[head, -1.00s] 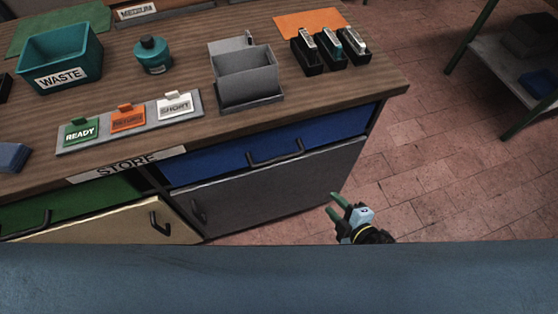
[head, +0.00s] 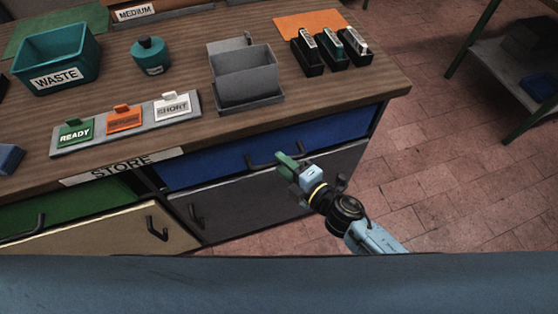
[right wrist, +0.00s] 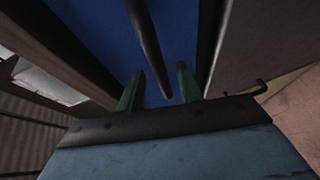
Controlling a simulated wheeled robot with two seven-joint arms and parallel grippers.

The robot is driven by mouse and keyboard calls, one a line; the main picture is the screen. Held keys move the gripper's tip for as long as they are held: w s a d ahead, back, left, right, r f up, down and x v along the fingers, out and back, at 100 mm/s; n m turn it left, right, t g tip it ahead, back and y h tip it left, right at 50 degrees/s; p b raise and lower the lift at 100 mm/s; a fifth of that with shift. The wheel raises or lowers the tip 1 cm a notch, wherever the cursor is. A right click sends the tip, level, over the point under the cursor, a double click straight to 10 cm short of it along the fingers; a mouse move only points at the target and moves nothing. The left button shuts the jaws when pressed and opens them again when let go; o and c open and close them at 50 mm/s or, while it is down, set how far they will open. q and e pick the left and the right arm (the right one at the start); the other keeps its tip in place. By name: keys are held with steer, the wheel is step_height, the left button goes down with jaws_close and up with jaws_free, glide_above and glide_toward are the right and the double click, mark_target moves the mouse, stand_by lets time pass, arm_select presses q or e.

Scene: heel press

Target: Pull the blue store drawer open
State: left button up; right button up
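The blue drawer (head: 215,162) sits under the tabletop, right of the STORE label (head: 122,167), and its front looks flush with the cabinet. Its dark bar handle (head: 259,166) is partly hidden by my right gripper (head: 287,163). In the right wrist view, the handle (right wrist: 149,45) runs down the blue front (right wrist: 100,35), its end between the two green fingers of the right gripper (right wrist: 160,88). The fingers are apart and not closed on the handle; I cannot tell whether they touch it. My left gripper is not in view.
A grey cabinet door (head: 255,198) is below the blue drawer. A green drawer (head: 70,200) and a cream door (head: 115,232) are to the left. The tabletop holds a teal WASTE bin (head: 58,60), a grey holder (head: 245,78) and several staplers. Open floor (head: 440,170) lies right.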

steer(key=shift+x, duration=1.15)
jaws_close()
